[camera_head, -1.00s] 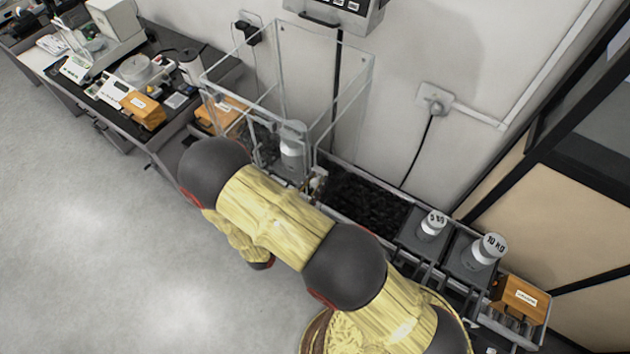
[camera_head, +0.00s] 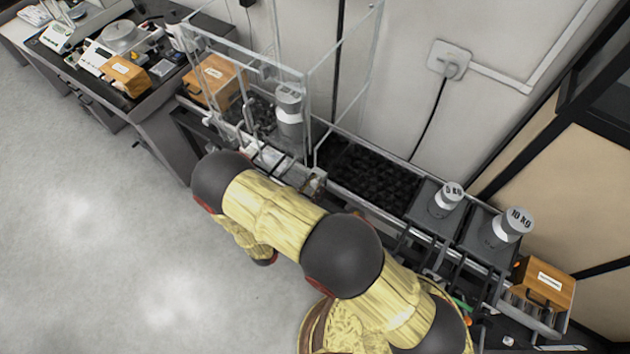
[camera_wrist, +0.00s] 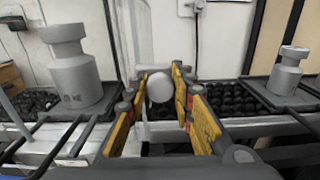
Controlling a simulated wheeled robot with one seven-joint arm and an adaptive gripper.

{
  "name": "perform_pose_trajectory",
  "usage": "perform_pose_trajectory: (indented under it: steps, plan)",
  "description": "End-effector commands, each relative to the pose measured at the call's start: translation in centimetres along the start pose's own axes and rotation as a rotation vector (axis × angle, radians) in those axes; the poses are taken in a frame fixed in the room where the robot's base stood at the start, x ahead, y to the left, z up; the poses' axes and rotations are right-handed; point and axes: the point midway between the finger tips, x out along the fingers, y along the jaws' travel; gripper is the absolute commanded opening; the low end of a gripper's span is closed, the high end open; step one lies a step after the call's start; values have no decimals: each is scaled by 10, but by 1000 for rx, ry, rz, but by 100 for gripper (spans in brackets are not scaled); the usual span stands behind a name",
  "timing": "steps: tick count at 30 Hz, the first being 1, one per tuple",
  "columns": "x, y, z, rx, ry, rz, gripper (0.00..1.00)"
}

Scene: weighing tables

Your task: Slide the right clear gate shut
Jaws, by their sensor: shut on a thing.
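The clear gate (camera_wrist: 132,40) stands upright in the wrist view, just behind my gripper, with a round white knob (camera_wrist: 159,84) in front of it. My gripper (camera_wrist: 159,96) has its yellow finger pads on both sides of the knob and is shut on it. In the head view the clear enclosure (camera_head: 306,95) stands around a grey weight (camera_head: 289,112); the same weight shows at the left of the wrist view (camera_wrist: 75,82). My arm hides most of my gripper in the head view.
Right of the enclosure is a dark pebbled bed (camera_head: 370,178). Beyond it stand a 5 KG weight (camera_head: 447,199), a 10 KG weight (camera_head: 512,226) and an orange box (camera_head: 543,281). Another orange box (camera_head: 215,80) is at the left. A wall socket (camera_head: 449,60) has a hanging cable. The floor at left is open.

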Motion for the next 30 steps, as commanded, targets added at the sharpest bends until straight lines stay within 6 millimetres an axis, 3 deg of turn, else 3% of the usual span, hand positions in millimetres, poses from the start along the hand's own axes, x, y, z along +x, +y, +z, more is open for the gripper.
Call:
perform_pose_trajectory:
  steps: [16, 17, 18, 30]
  plan:
    - [0, 0, -12, -3, 5, 2, 0]
    - [0, 0, -12, -3, 6, 2, 26]
    - [0, -1, -12, -3, 6, 1, 28]
    - [-2, 0, -10, 0, 1, 1, 31]
